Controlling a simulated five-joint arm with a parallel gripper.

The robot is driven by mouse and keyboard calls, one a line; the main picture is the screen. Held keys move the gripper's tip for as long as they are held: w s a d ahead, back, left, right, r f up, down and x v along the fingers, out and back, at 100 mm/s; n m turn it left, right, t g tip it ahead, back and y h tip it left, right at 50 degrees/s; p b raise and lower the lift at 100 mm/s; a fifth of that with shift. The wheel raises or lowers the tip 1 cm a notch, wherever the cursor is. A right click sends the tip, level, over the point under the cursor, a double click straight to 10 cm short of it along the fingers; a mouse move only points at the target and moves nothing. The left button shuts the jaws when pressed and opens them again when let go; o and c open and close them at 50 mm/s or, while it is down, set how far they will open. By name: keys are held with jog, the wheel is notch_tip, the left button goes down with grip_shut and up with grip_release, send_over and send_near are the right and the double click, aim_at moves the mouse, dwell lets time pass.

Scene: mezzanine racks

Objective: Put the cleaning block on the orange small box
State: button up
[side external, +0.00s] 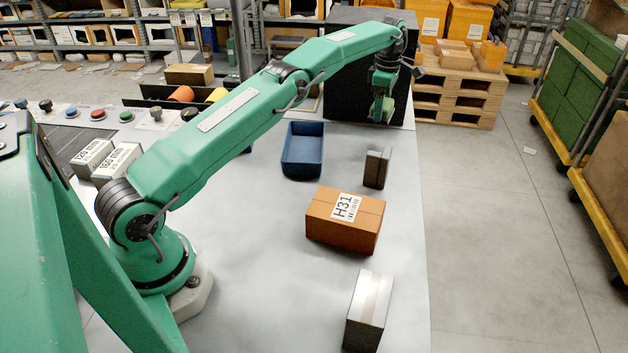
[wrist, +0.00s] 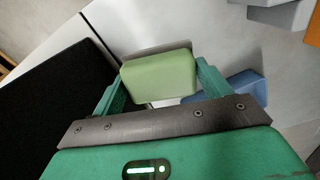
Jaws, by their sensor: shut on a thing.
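The cleaning block (wrist: 160,77) is light green with a greyish layer along its far edge. It sits between the two fingers of my gripper (side external: 382,108), which are shut on it. In the side view the gripper hangs above the far end of the table, in front of a black box, and the block is hard to make out against the green fingers. The orange small box (side external: 325,222), with a white H31 label, stands on the table nearer the camera, well apart from the gripper. Its top is bare.
A blue bin (side external: 303,165) stands left of a small dark-grey box (side external: 376,169); the bin also shows in the wrist view (wrist: 243,88). A silver-topped box (side external: 369,298) stands near the front. The large black box (side external: 345,75) is at the back. The table's right edge is close to these boxes.

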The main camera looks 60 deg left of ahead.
jog(key=shift+d, duration=0.1)
jog(key=shift+d+r, duration=0.35)
jog(key=shift+d, duration=0.2)
jog(key=s+d+r+m, duration=0.2)
jog(key=s+d+r, duration=0.25)
jog(key=d, duration=0.55)
jog(key=s+d+r+m, duration=0.1)
jog(key=s+d+r, duration=0.4)
jog(key=d, duration=0.4)
jog(key=s+d+m, duration=0.1)
jog(key=s+d, duration=0.3)
jog(key=s, duration=0.9)
jog(key=s+d+f+m, duration=0.1)
jog(key=s+d, duration=0.3)
jog(key=s, duration=0.9)
jog(key=shift+s+f+m, duration=0.25)
jog(key=shift+s+m, duration=0.15)
jog(key=shift+m, duration=0.3)
jog(key=shift+w, duration=0.1)
